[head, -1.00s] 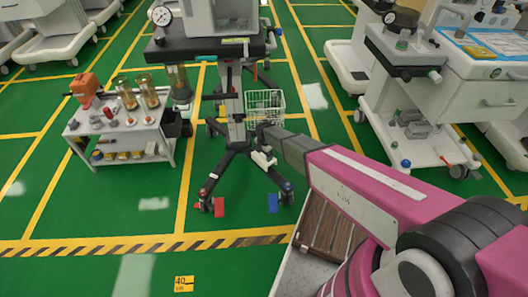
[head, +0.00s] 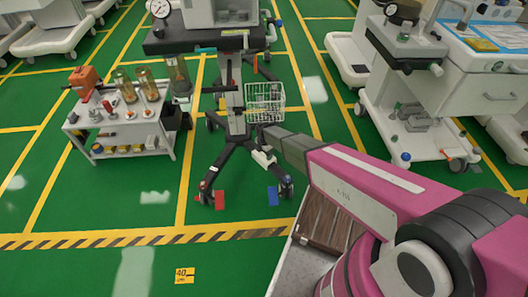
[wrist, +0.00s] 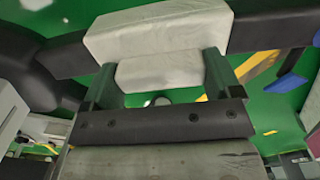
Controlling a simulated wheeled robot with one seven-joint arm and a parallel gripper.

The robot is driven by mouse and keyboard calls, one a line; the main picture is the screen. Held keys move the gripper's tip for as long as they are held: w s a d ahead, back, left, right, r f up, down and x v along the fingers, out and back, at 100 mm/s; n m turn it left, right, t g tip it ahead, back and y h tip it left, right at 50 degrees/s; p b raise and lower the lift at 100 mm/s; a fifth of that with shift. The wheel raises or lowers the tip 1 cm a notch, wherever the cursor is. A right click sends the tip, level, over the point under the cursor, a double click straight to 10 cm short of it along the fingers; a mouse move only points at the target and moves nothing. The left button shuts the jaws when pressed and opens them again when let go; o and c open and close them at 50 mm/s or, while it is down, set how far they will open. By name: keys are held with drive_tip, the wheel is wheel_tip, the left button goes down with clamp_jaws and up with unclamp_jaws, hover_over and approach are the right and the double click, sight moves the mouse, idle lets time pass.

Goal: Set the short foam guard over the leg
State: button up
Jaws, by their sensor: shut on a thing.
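My gripper (wrist: 160,74) is shut on a whitish foam guard (wrist: 158,36), with a finger on each side of its narrower near part. The guard also shows small and partly hidden in the head view (head: 263,158). The black leg (wrist: 265,32) of the wheeled stand comes out on both sides of the guard in the wrist view. The guard covers this stretch of leg from view; I cannot tell whether it rests on the leg or is held just above it. In the head view my gripper (head: 262,140) is beside the stand's column, low over its right-hand legs.
The stand's column (head: 234,105) and wire basket (head: 264,100) are close to my gripper. Red (head: 219,201) and blue (head: 272,195) markers are by its front feet. A loaded side cart (head: 118,125) stands left, an anaesthesia cart (head: 430,125) right.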

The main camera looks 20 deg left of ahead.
drive_tip(key=shift+f, duration=0.1)
drive_tip(key=o, duration=0.7)
wheel_tip(320, 180, up, 11)
drive_tip(key=shift+f, duration=0.1)
idle(0.5)
